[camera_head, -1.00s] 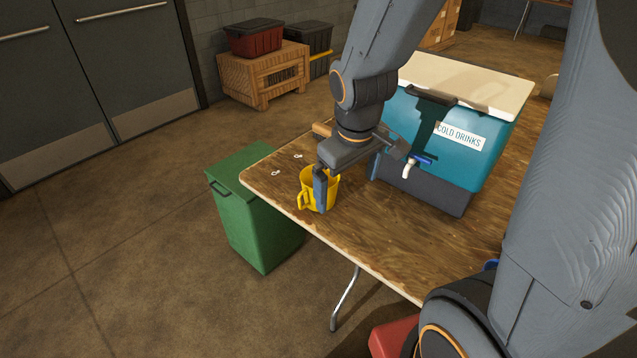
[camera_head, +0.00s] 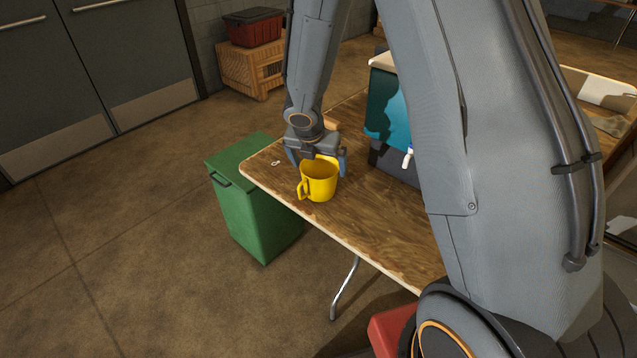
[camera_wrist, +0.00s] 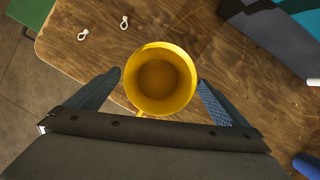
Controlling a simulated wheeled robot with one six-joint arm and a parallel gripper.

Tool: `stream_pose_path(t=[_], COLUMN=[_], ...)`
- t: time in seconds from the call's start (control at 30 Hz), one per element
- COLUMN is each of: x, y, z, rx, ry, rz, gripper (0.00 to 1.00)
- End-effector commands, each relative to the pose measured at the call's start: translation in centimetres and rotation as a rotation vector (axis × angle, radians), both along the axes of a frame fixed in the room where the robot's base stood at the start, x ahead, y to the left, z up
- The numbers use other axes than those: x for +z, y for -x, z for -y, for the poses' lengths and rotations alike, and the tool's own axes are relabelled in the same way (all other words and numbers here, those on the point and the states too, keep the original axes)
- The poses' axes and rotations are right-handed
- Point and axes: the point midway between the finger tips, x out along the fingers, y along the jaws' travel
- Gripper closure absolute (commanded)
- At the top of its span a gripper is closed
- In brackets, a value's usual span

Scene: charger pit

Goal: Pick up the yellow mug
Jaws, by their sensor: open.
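The yellow mug (camera_head: 319,182) stands upright on the wooden table (camera_head: 370,228) near its front left corner, with its handle toward the lower left in the head view. In the wrist view I look down into the empty yellow mug (camera_wrist: 160,79); its handle is mostly hidden by my gripper's body. My gripper (camera_head: 318,165) is just behind and above the mug in the head view. In the wrist view my open gripper (camera_wrist: 160,85) has one finger on each side of the mug's near half, with a small gap showing on each side.
A teal drinks cooler (camera_head: 388,110) with a white tap stands to the right of the mug, partly hidden by my arm. A green bin (camera_head: 258,205) stands below the table's left end. Two small white hooks (camera_wrist: 124,22) lie near the table edge.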

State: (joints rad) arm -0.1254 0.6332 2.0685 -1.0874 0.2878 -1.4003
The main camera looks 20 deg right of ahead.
Motion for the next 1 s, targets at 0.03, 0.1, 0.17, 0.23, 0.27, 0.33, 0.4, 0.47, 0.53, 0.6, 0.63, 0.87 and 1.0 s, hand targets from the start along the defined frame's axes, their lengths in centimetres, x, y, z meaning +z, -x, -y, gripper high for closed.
stream_pose_path(t=[0.03,0.1,0.17,0.23,0.27,0.33,0.4,0.47,0.53,0.6,0.63,0.87,1.0], x=[-0.6,-1.2,-1.9,-2.9,-3.3,-4.3,-4.9,-5.3,-5.6,-5.6,-5.6,-5.5,-5.5], y=[-0.1,-0.3,-0.4,-0.6,-0.7,-1.0,-1.3,-1.5,-1.5,-1.6,-1.6,-1.5,-1.6], z=[0.1,0.3,0.4,0.6,0.6,0.8,1.0,1.1,1.1,1.1,1.1,1.1,1.1], rx=[0.001,-0.001,-0.002,-0.001,-0.003,-0.003,-0.003,-0.003,-0.004,-0.003,-0.003,-0.003,-0.003], ry=[0.001,-0.001,-0.001,-0.001,0.000,0.000,-0.001,-0.002,-0.002,-0.002,-0.002,-0.002,-0.002], rz=[-0.002,-0.001,-0.002,-0.002,-0.002,-0.002,-0.001,0.000,0.000,0.001,0.001,0.001,0.001], gripper=[0.00,0.00,0.00,0.00,0.00,0.00,0.00,0.00,0.00,0.00,0.00,0.20,0.35])
